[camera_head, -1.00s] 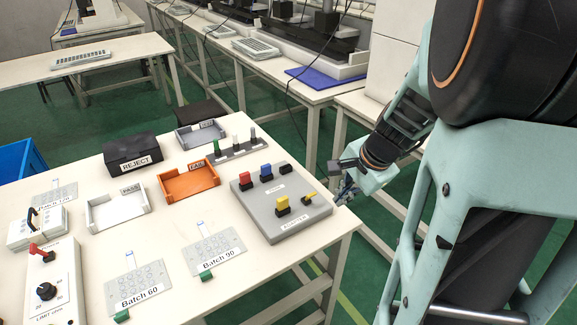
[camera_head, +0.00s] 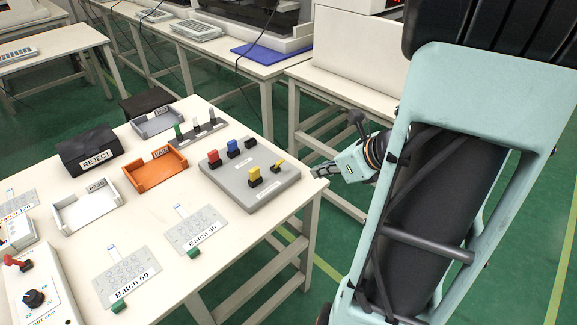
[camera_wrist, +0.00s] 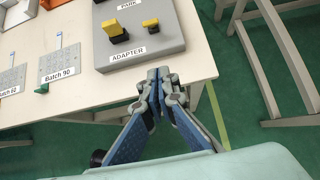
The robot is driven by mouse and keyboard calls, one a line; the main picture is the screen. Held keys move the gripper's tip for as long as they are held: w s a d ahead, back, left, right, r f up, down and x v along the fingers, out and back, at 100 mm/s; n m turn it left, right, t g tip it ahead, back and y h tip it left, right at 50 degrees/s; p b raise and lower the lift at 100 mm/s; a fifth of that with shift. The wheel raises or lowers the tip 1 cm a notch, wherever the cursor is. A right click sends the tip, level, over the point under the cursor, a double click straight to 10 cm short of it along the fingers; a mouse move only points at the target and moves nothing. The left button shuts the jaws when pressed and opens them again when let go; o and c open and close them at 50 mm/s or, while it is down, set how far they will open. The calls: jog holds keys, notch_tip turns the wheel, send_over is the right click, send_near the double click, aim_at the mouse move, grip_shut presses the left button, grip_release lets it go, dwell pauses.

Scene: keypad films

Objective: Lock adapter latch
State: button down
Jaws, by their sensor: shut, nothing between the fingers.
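The grey adapter box (camera_head: 236,199) sits at the right edge of the white table. It carries a yellow block on a black base (camera_head: 255,177) and a smaller yellow lever (camera_head: 279,164), which looks like the latch. In the wrist view, the yellow block (camera_wrist: 115,30) and the yellow lever (camera_wrist: 151,24) stand above the ADAPTER label (camera_wrist: 128,55). My gripper (camera_head: 318,171) is shut and empty, just off the table's right edge beside the box. In the wrist view, my gripper (camera_wrist: 157,78) points at the box's front edge, apart from the lever.
Batch 90 (camera_head: 196,231) and Batch 60 (camera_head: 127,273) films lie left of the box. An orange tray (camera_head: 143,181), a white tray (camera_head: 70,219) and a black REJECT box (camera_head: 90,150) stand farther left. The table's front edge (camera_wrist: 75,112) lies near my fingers.

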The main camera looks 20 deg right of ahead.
aim_at(278, 165)
jog(key=b+x, duration=0.3)
jog(key=x, duration=0.7)
jog(key=shift+s+f+b, duration=0.1)
jog(key=shift+b, duration=0.2)
jog(key=w+r, duration=0.1)
jog(key=w+a+r+p, duration=0.1)
jog(key=shift+w, duration=0.4)
jog(key=shift+w+a+r, duration=0.1)
jog(key=shift+w, duration=0.3)
jog(key=shift+r+p, duration=0.1)
jog(key=shift+p, duration=0.2)
jog(key=shift+r+p, duration=0.2)
jog(key=shift+p, duration=0.55)
jog(key=shift+w+f, duration=0.1)
